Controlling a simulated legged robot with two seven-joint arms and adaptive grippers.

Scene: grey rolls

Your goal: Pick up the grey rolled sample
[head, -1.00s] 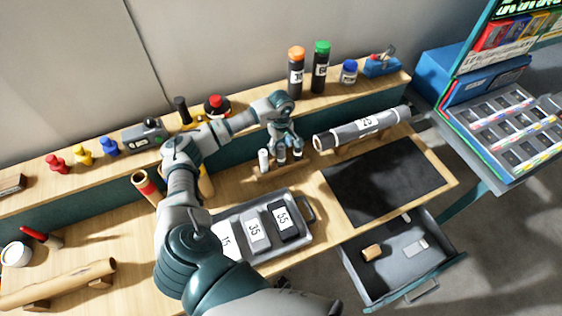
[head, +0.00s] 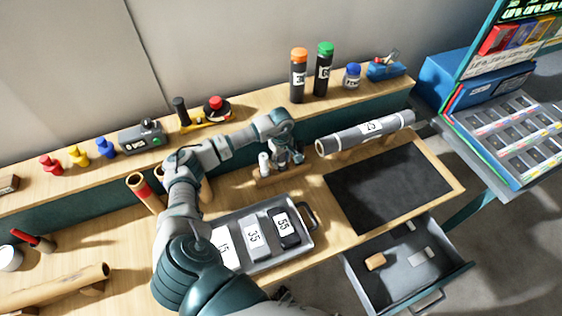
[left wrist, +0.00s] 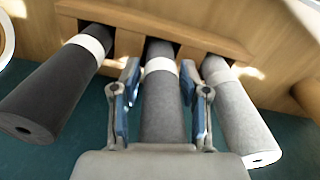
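Three small rolls stand in a wooden rack (left wrist: 160,32), seen close in the left wrist view. The left roll (left wrist: 52,88) is dark, the middle roll (left wrist: 162,105) is mid grey, and the right roll (left wrist: 240,112) is light grey. Each has a pale band. My left gripper (left wrist: 160,75) is open, with its blue-padded fingers on either side of the middle roll and narrow gaps visible. In the head view my left gripper (head: 284,158) is over the rack and partly hides the rolls. The light roll (head: 264,161) shows beside it. My right gripper is out of view.
A large labelled grey roll (head: 366,133) lies on supports behind a dark mat (head: 385,185). A tray (head: 258,262) with labelled blocks is in front of the rack. An open drawer (head: 395,285) juts out at the lower right. Bottles stand on the back shelf.

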